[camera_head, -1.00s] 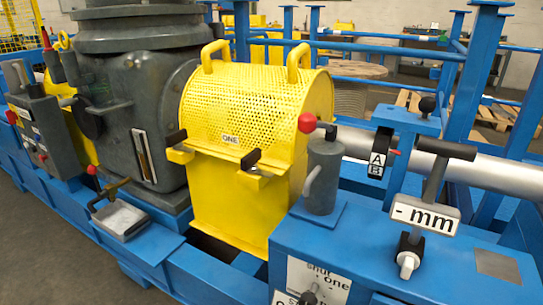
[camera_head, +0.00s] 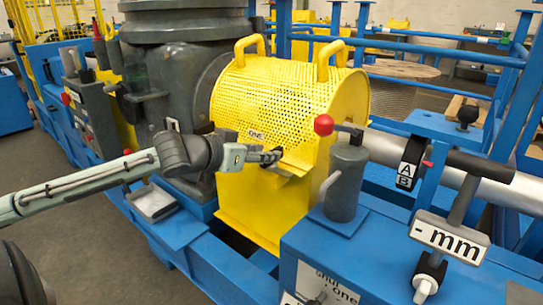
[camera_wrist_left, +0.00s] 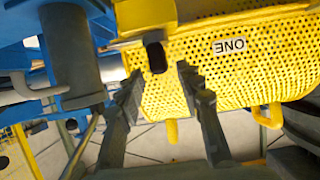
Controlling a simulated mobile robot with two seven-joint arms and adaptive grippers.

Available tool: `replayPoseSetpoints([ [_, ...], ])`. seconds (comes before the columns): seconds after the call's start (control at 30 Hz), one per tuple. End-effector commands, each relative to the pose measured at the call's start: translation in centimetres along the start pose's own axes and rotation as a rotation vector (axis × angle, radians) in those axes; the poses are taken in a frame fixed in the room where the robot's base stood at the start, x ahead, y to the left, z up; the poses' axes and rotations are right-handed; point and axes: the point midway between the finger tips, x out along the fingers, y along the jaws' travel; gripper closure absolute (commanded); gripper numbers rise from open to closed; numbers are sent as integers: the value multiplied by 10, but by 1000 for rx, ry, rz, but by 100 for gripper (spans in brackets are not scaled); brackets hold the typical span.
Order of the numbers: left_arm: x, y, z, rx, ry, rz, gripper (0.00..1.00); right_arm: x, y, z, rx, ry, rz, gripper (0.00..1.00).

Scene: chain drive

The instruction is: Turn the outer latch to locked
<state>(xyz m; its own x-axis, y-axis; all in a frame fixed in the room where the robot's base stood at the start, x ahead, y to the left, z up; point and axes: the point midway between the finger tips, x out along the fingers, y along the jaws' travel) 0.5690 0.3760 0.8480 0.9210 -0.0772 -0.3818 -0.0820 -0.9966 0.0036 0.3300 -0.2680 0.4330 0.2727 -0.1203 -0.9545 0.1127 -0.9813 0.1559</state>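The yellow perforated guard (camera_head: 285,105) carries a label "ONE" and black-handled latches on yellow brackets. The latch on its right side, nearer the grey cylinder, is mostly hidden by my left gripper (camera_head: 270,158) in the head view. In the left wrist view, this latch's black handle end (camera_wrist_left: 155,55) shows below its yellow bracket (camera_wrist_left: 145,18). The two fingers of my left gripper (camera_wrist_left: 160,78) are apart, with the handle end seen between their tips. I cannot tell whether they touch it. The other latch is largely hidden behind my left arm. My right gripper is not in view.
A grey cylinder (camera_head: 347,182) with a red-knobbed lever (camera_head: 323,125) stands close right of the gripper. A "- mm" sign (camera_head: 449,237) and its black-handled post are farther right. A dark grey machine housing (camera_head: 165,75) stands left of the guard.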

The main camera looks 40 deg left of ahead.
Motion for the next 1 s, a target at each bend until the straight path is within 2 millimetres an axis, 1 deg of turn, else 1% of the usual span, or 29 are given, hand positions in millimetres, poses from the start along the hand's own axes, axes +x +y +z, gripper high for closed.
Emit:
replayPoseSetpoints([
  [0.03, 8, -1, -1, 6, 4, -3, 64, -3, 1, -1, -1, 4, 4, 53],
  [0.1, 16, -2, -1, 4, 3, -6, 64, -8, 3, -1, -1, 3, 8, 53],
  [0.3, 30, -2, -1, 1, 2, -5, 64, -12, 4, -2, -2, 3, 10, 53],
  [0.5, 37, -2, 0, 3, 0, -5, 64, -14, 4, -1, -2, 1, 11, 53],
  [0.8, 38, -2, 0, 3, -1, -5, 64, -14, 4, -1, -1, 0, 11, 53],
  [0.87, 38, -2, 0, 3, -1, -5, 70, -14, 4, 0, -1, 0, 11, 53],
  [1.0, 38, -2, 0, 3, -1, -5, 87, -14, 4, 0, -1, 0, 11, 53],
])
